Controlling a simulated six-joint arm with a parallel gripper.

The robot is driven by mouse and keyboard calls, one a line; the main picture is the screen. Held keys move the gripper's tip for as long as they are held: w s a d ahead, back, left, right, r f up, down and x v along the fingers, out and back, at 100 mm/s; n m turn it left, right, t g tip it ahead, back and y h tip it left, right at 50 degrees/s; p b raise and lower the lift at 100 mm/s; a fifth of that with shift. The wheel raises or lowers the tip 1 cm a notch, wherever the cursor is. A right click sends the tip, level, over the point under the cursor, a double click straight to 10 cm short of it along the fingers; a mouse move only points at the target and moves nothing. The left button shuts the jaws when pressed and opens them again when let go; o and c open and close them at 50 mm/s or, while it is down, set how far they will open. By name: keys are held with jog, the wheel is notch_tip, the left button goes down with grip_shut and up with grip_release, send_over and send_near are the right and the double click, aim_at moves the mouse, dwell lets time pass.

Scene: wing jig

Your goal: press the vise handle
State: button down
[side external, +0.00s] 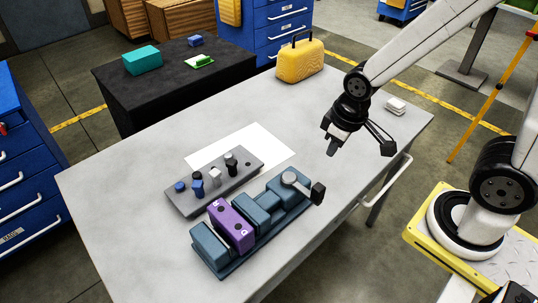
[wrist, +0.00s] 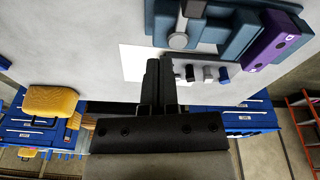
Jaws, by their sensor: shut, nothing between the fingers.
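The blue-grey vise (side external: 262,212) stands on the grey table, with a purple block (side external: 231,226) between its jaws. The vise handle (side external: 302,186) is a grey lever on a round hub at the vise's right end, with a black grip on its tip. The wrist view shows the handle (wrist: 181,30) near the top, its round hub below the dark grip, and the purple block (wrist: 272,45) at upper right. My gripper (side external: 332,152) is shut and empty, above the table and apart from the handle. The wrist view shows its fingers (wrist: 159,75) together.
A grey rack (side external: 214,186) with several blue, white and black pegs stands beside the vise, near a white sheet (side external: 265,145). A yellow case (side external: 300,61) stands at the table's back. Small white items (side external: 397,106) lie at the right edge. The table's left part is clear.

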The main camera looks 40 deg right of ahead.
jog(key=s+a+n+g+h, duration=0.1)
jog(key=a+n+g+h, duration=0.1)
jog(key=a+n, duration=1.1)
jog(key=shift+a+r+n+h, duration=0.15)
jog(key=shift+a+n+h, duration=0.2)
jog(key=shift+n, duration=0.95)
jog(key=shift+d, duration=0.1)
jog(key=d+f, duration=0.6)
jog(key=f, duration=0.3)
jog(key=shift+d+f, duration=0.2)
jog(key=shift+f, duration=0.15)
